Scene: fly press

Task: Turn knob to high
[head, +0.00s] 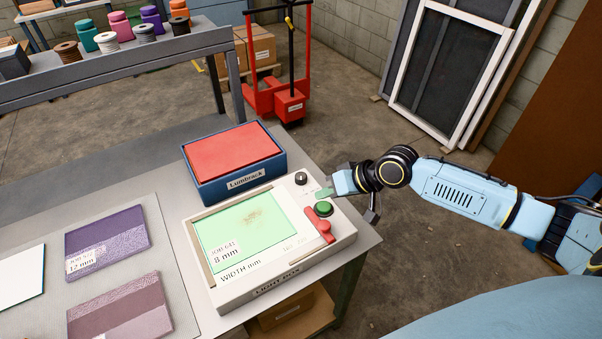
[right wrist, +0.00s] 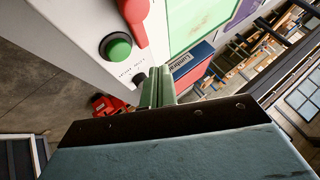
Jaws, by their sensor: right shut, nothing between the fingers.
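The light box (head: 281,282) stands on the table with its green screen (head: 240,229) lit. A small black knob (head: 301,178) sits at its far right corner. In the right wrist view the knob (right wrist: 139,78) shows just left of the green fingers, with small lettering too blurred to read. I cannot tell its setting. My right gripper (head: 324,192) is shut and empty, its fingertips close to the knob on its right side in the head view. The fingers also show in the right wrist view (right wrist: 158,88). I cannot tell whether they touch the knob. My left gripper is out of view.
A green button (head: 323,209) and a red lever (head: 325,228) sit on the box nearer than the knob. A blue bin (head: 235,180) with a red top stands behind the box. Purple sample boards (head: 106,240) lie on the left. A red pallet jack (head: 290,105) stands beyond.

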